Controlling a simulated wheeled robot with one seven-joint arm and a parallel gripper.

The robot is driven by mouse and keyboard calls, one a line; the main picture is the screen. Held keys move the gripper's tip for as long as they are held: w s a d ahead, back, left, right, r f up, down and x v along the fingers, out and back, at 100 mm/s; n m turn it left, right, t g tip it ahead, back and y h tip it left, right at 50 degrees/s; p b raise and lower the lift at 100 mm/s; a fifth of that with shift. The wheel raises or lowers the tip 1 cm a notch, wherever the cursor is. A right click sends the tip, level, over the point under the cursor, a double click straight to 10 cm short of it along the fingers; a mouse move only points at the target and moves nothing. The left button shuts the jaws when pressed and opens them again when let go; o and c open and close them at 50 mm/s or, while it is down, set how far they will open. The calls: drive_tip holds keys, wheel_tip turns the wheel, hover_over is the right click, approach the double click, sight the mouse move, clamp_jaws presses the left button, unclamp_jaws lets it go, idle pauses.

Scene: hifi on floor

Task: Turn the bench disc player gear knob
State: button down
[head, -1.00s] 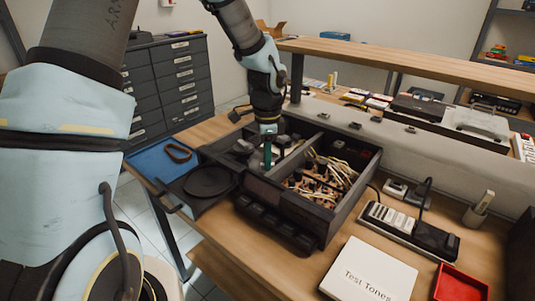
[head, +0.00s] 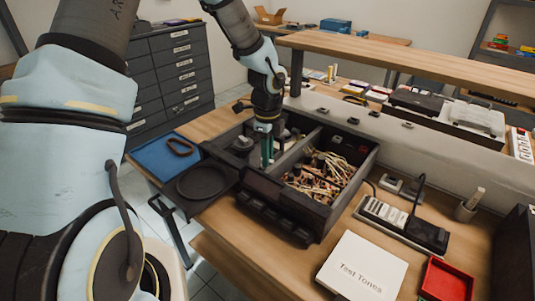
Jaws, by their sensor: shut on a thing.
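The disc player (head: 318,213) is an open dark case on the wooden bench, with its lid off and its disc tray (head: 207,182) slid out at the front left. My gripper (head: 267,162) reaches down from above into the left compartment, behind the front wall. Its green fingers are close together, shut on a small part low in the compartment, which I take to be the gear knob. The knob itself is hidden by the fingers and the case wall, so its angle cannot be seen.
Tangled wires (head: 320,178) fill the right compartment. A blue mat (head: 160,160) with a dark belt lies to the left. A power strip (head: 400,224), a white "Test Tones" sleeve (head: 362,268) and a red tray (head: 447,280) lie to the right. A raised shelf (head: 400,62) runs behind.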

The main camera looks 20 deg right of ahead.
idle(0.3)
drive_tip(key=c, duration=0.8)
unclamp_jaws()
drive_tip(key=shift+c, duration=0.2)
wheel_tip(320, 180, up, 11)
drive_tip(key=b, duration=0.1)
drive_tip(key=shift+b, duration=0.35)
drive_tip(key=shift+f, duration=0.1)
